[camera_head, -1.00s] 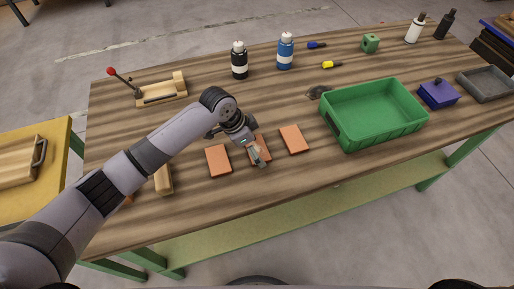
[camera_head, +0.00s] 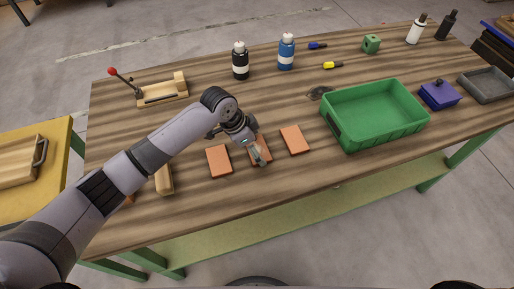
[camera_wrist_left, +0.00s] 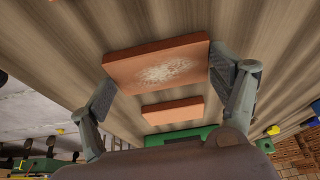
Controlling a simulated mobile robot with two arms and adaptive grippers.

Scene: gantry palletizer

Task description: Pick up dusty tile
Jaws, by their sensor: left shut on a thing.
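The dusty tile is orange-red with a pale, powdery patch on its face; it shows in the left wrist view (camera_wrist_left: 165,68) and as the middle tile in the head view (camera_head: 266,146). My left gripper (camera_head: 256,152) is shut on it, with one grey finger at each side edge in the wrist view (camera_wrist_left: 165,80). The gripper partly covers the tile in the head view. I cannot tell whether the tile touches the tabletop. A plain tile (camera_head: 218,161) lies to its left and another (camera_head: 295,139) to its right. My right gripper is not in view.
A green bin (camera_head: 385,133) stands to the right on the wooden table (camera_head: 310,177). A black bottle (camera_head: 240,62) and a blue bottle (camera_head: 286,53) stand behind. A wooden block (camera_head: 164,180) lies left under my arm. The table's front strip is clear.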

